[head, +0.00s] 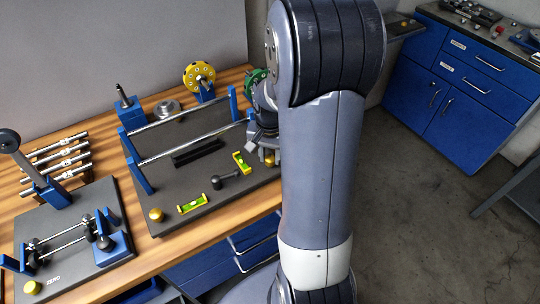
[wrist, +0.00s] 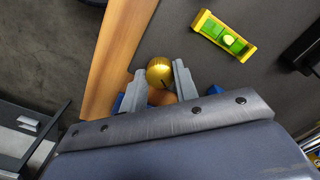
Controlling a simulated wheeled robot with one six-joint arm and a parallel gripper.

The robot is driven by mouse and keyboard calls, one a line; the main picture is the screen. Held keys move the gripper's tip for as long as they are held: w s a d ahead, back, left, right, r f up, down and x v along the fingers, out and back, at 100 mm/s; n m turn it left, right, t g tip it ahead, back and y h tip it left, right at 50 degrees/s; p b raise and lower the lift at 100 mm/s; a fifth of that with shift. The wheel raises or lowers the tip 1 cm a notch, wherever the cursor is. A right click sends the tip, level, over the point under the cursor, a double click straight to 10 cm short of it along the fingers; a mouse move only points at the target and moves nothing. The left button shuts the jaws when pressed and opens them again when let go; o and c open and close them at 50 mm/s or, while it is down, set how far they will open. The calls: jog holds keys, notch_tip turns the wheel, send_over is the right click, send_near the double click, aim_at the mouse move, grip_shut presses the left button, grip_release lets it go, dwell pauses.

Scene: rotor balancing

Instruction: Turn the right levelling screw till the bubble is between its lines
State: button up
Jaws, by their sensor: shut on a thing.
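The right levelling screw is a round brass knob (wrist: 160,72) at the edge of the dark plate (wrist: 188,18). My gripper (wrist: 160,82) has one finger on each side of this knob and is shut on it. In the head view my gripper (head: 266,143) is partly hidden by my arm, with a bit of the brass knob showing. A yellow level with a green vial (wrist: 224,38) lies near the knob; it also shows in the head view (head: 241,162). Its pale bubble looks a little off the middle, but I cannot make out the lines.
A second yellow level (head: 192,203) and another brass screw (head: 156,214) sit at the plate's front left. A black handle (head: 225,180) lies between the levels. Blue posts with rails (head: 190,133) stand on the plate. A smaller stand (head: 70,240) is at left.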

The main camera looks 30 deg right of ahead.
aim_at(270, 158)
jog(key=n, duration=0.6)
jog(key=shift+b, duration=0.35)
jog(key=shift+n, duration=0.4)
jog(key=shift+r, duration=0.1)
jog(key=o, duration=1)
jog(key=shift+c, duration=0.2)
notch_tip(270, 158, up, 11)
jog(key=shift+o, duration=0.5)
